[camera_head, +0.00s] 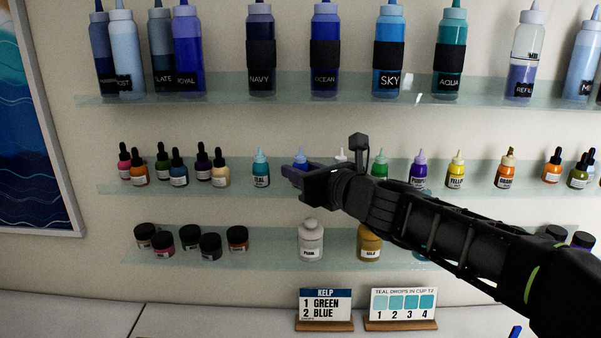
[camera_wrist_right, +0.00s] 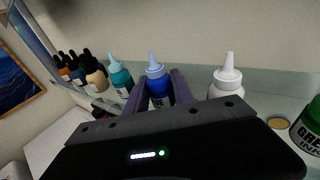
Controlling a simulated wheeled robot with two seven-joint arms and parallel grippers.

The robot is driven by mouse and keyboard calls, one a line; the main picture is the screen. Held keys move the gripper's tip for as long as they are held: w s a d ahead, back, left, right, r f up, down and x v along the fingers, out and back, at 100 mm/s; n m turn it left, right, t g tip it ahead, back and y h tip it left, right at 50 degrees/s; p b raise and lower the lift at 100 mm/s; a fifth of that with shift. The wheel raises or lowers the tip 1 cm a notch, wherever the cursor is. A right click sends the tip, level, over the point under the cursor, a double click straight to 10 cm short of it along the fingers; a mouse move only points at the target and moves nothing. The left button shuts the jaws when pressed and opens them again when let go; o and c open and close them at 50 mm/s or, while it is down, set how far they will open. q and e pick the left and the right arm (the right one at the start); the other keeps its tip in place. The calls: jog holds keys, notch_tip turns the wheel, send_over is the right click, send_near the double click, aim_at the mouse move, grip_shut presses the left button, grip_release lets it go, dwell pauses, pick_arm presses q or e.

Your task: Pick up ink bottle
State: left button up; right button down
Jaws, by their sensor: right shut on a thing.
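Small ink bottles stand in a row on the middle glass shelf. My right gripper (camera_head: 293,172) reaches this shelf from the right in the head view. It is shut on a blue ink bottle (camera_head: 300,157) between the teal bottle (camera_head: 261,168) and a white-capped bottle. In the right wrist view the blue bottle (camera_wrist_right: 156,88) stands upright between the two fingers, and its label is partly hidden. The white bottle (camera_wrist_right: 227,80) is just to the right of the fingers. A green bottle (camera_head: 379,163) is farther right, partly behind my arm. My left gripper is not in view.
Large bottles (camera_head: 325,50) stand on the upper glass shelf. Jars and the white pearl bottle (camera_head: 311,241) stand on the lower shelf. A kelp card (camera_head: 325,303) and a teal drops card (camera_head: 403,303) stand on the counter below. Purple, yellow and orange bottles are right of the green one.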

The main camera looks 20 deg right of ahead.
aim_at(301, 151)
jog(key=shift+r, duration=0.15)
jog(key=shift+s+a+r+p, duration=0.1)
jog(key=shift+r+p, duration=0.15)
jog(key=shift+p, duration=0.05)
notch_tip(301, 151, up, 3)
jog(key=shift+s+f+p, duration=0.1)
jog(key=shift+p, duration=1.15)
jog(key=shift+r, duration=1.05)
jog(key=shift+s+a+r, duration=0.2)
jog(key=shift+s+r, duration=0.2)
jog(key=shift+r, duration=0.3)
jog(key=s+a, duration=0.4)
jog(key=s, duration=0.4)
jog(key=s+a+b, duration=0.1)
jog(key=s+a, duration=0.3)
jog(key=s, duration=0.4)
jog(key=shift+s, duration=0.4)
